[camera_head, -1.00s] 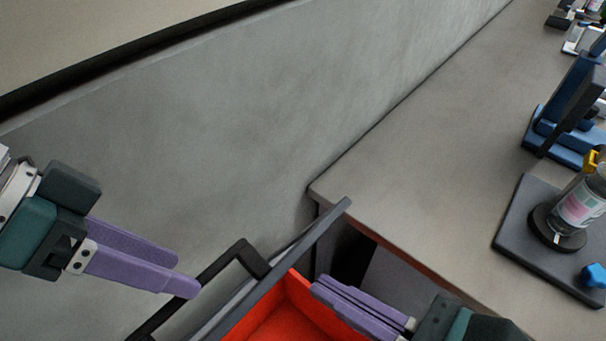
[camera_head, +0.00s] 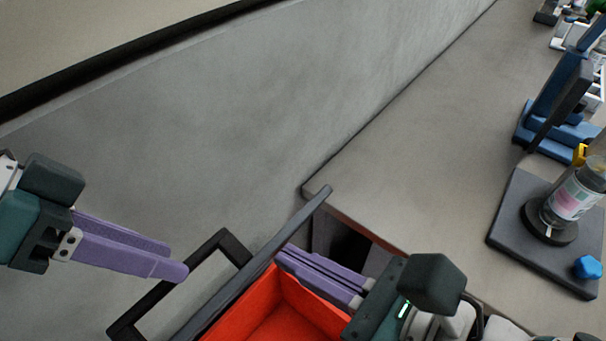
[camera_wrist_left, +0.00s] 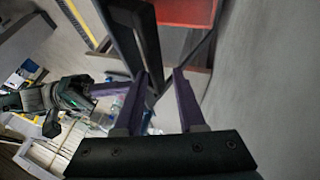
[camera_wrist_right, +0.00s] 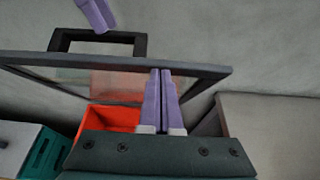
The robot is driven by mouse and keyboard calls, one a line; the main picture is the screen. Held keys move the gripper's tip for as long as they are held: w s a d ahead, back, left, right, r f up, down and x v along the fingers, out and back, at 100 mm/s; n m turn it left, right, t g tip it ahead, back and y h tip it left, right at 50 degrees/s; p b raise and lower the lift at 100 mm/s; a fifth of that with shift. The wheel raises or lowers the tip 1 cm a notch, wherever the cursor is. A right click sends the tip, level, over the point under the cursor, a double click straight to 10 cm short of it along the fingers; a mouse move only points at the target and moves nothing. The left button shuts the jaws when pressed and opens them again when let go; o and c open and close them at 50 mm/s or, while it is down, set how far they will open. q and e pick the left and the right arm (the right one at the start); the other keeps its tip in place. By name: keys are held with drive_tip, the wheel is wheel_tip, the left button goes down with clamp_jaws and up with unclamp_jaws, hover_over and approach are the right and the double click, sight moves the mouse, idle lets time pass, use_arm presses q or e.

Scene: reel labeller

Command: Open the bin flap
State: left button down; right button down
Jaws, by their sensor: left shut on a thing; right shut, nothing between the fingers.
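The bin flap (camera_head: 250,272) is a dark-framed panel standing tilted at the edge of the red bin (camera_head: 262,312). Its black loop handle (camera_head: 226,240) sticks out on the side away from the bin. My left gripper (camera_head: 180,270) is shut on the handle's outer bar, with its purple fingertips at the bar. The left wrist view shows the dark handle (camera_wrist_left: 140,45) between the fingers. My right gripper (camera_head: 282,257) is shut and empty above the bin, its fingertips close to the flap's inner side. The right wrist view shows the flap (camera_wrist_right: 215,71) across the fingertips; contact is unclear.
A grey counter (camera_head: 410,150) runs along the wall to the right of the bin. On it stand a dark plate (camera_head: 510,235) with a labelled bottle (camera_head: 572,200), a blue knob (camera_head: 588,267) and a blue fixture (camera_head: 555,105). The floor left of the flap is clear.

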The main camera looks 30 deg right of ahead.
use_arm(q)
drive_tip(key=f, duration=0.1)
drive_tip(key=a+f, duration=0.1)
drive_tip(key=a+f+y, duration=0.1)
drive_tip(key=shift+w+t, duration=0.3)
use_arm(e)
drive_tip(key=shift+w+a, duration=0.1)
drive_tip(key=shift+w, duration=0.1)
use_arm(q)
drive_tip(key=c, duration=0.8)
unclamp_jaws()
drive_tip(key=shift+d, duration=0.3)
drive_tip(key=shift+c, duration=0.2)
drive_tip(key=shift+o, duration=0.8)
drive_tip(key=shift+d+r, duration=0.1)
drive_tip(key=shift+d, duration=0.05)
drive_tip(key=shift+r, duration=0.15)
use_arm(e)
drive_tip(key=shift+d+r, duration=0.1)
drive_tip(key=shift+d, duration=0.35)
use_arm(q)
drive_tip(key=shift+w+r, duration=0.1)
use_arm(e)
drive_tip(key=shift+s, duration=0.1)
